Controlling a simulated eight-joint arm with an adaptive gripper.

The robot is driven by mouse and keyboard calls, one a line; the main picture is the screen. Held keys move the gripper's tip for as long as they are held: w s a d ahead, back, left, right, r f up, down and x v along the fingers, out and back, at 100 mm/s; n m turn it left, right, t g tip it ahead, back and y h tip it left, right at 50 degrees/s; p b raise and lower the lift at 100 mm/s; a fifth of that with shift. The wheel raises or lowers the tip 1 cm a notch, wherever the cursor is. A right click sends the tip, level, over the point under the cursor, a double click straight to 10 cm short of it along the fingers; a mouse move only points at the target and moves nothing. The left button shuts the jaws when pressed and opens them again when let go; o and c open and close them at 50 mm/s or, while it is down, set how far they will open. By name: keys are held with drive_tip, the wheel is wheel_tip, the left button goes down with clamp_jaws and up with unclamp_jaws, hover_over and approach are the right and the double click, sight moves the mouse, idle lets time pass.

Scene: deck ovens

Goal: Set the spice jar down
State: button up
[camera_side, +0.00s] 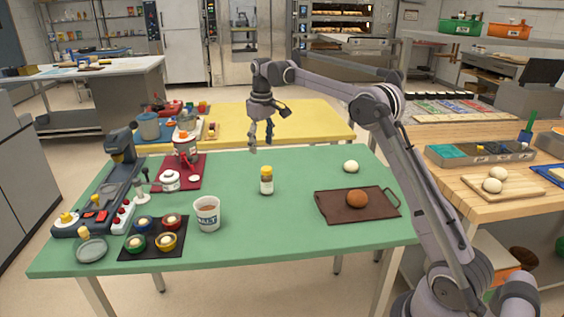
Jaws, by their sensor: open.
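The spice jar (266,182), a small clear jar with a yellow cap and a pale label, stands upright on the green table (290,229), near its middle. My gripper (261,145) hangs above and slightly left of the jar in the picture, fingers pointing down. It is open and empty, with a visible gap between it and the jar's cap. Nothing hides the jar.
A white cup (207,214) stands left of the jar. A brown tray (336,207) with a round loaf (357,198) and a pale dough ball (351,166) are to the right. Several small bowls and machines fill the left side. The front middle is clear.

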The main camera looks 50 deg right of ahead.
drive_tip(key=s+a+r+t, duration=0.2)
drive_tip(key=s+a+r, duration=0.35)
drive_tip(key=a, duration=0.25)
drive_tip(key=s+a+f+t, duration=0.1)
drive_tip(key=s+a, duration=0.3)
drive_tip(key=s, duration=0.4)
drive_tip(key=s+a+f+t, duration=0.1)
drive_tip(key=s+a, duration=0.4)
drive_tip(key=s, duration=0.2)
drive_tip(key=shift+s+t, duration=0.35)
drive_tip(key=shift+t, duration=0.85)
drive_tip(key=s+a+f, duration=0.1)
drive_tip(key=s+f, duration=0.1)
drive_tip(key=s+a+f, duration=0.1)
drive_tip(key=s+f, duration=0.1)
drive_tip(key=s, duration=0.1)
drive_tip(key=s+a+f, duration=0.1)
drive_tip(key=s+f, duration=0.1)
drive_tip(key=shift+s+f, duration=0.25)
drive_tip(key=shift+s, duration=0.15)
